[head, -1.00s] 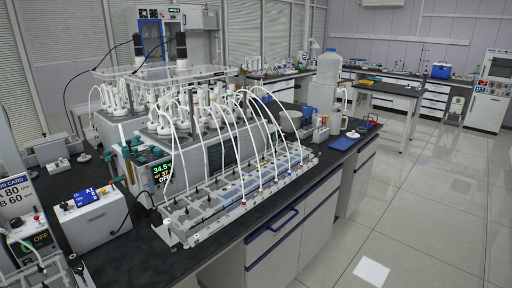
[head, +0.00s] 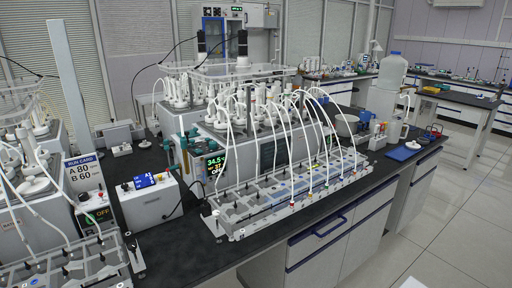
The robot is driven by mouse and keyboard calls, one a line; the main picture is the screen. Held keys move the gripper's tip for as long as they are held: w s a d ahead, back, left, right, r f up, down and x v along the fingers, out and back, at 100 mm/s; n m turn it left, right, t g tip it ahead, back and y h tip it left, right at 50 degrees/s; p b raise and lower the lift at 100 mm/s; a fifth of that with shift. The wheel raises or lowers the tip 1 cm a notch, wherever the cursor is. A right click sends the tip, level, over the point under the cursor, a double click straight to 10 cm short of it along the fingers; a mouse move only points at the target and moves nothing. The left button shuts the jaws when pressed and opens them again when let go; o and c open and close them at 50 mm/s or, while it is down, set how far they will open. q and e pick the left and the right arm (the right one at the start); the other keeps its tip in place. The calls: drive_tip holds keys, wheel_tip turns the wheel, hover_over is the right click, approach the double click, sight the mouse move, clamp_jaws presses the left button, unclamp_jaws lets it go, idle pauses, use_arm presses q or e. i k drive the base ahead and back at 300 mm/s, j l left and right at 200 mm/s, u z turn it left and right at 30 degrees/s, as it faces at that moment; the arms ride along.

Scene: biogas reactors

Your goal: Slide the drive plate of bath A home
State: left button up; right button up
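A water bath (head: 188,150) with white-capped bottles stands mid-counter, its screen (head: 215,165) reading 34.5, 37 and OFF. Another bath (head: 18,232) stands at the left edge, partly cut off. A clear plate (head: 243,72) lies level above the bottles at the back, with two black upright cylinders (head: 242,43) near it. A second clear plate (head: 12,97) shows over the left bath. A white box (head: 150,203) between the baths has a blue display starting with A. I cannot tell which bath is A or whether its plate is fully seated. Neither gripper is in view.
A run card (head: 83,175) reads A 80, B 60. A long rack (head: 290,190) with white tubes lines the counter's front. The tiled floor (head: 445,235) at right is open.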

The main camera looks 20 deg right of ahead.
sight(242, 68)
drive_tip(key=i+l, duration=0.2)
drive_tip(key=i+l+u, duration=0.15)
drive_tip(key=l, duration=0.3)
drive_tip(key=i+l, duration=0.2)
drive_tip(key=l, duration=0.15)
drive_tip(key=i+l+u, duration=0.15)
drive_tip(key=l, duration=0.2)
